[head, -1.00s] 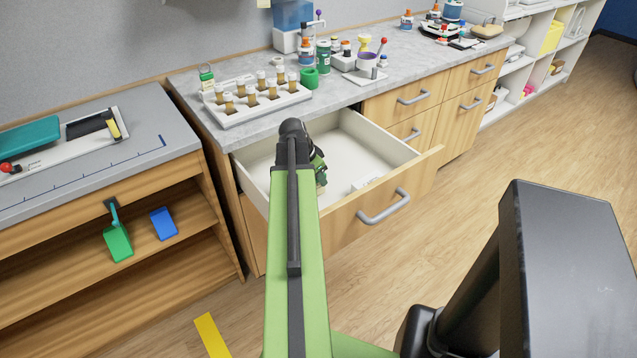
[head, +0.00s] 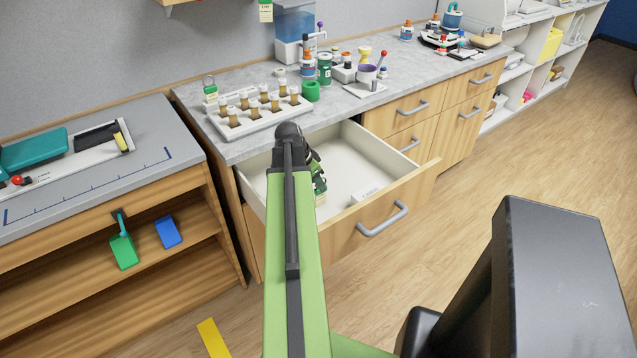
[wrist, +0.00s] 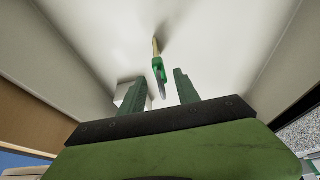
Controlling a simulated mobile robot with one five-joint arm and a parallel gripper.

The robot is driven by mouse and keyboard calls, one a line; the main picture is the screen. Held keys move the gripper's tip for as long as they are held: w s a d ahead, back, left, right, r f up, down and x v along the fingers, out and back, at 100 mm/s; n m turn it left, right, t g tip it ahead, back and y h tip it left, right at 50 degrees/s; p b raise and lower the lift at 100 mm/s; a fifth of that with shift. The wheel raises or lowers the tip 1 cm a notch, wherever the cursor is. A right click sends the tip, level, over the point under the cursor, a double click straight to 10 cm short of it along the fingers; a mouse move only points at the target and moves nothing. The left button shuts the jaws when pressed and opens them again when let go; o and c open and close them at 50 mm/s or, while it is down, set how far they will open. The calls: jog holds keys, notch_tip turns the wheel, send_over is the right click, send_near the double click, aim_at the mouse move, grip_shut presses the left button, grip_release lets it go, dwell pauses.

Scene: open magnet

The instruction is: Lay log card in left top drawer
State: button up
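The left top drawer (head: 400,165) is pulled out, with its pale interior showing. My gripper (head: 317,175) is down inside the drawer opening, partly hidden by my arm. In the wrist view its two dark green fingers (wrist: 161,80) stand apart. The log card (wrist: 158,68), green and tan with a grey loop, shows nearly edge-on between and beyond the fingertips. A gap shows on both sides of it. In the head view its cream end (head: 321,198) shows just below the fingers. I cannot tell whether it rests on the drawer floor.
A small white labelled box (head: 368,192) lies in the drawer near its front. The counter above holds a white rack (head: 250,120) of vials, a green-topped tag (head: 210,88) and several bottles. A lower bench (head: 90,170) stands at left.

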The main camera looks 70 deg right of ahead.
jog(key=p+v, duration=0.5)
jog(key=v, duration=0.2)
jog(key=shift+r, duration=0.15)
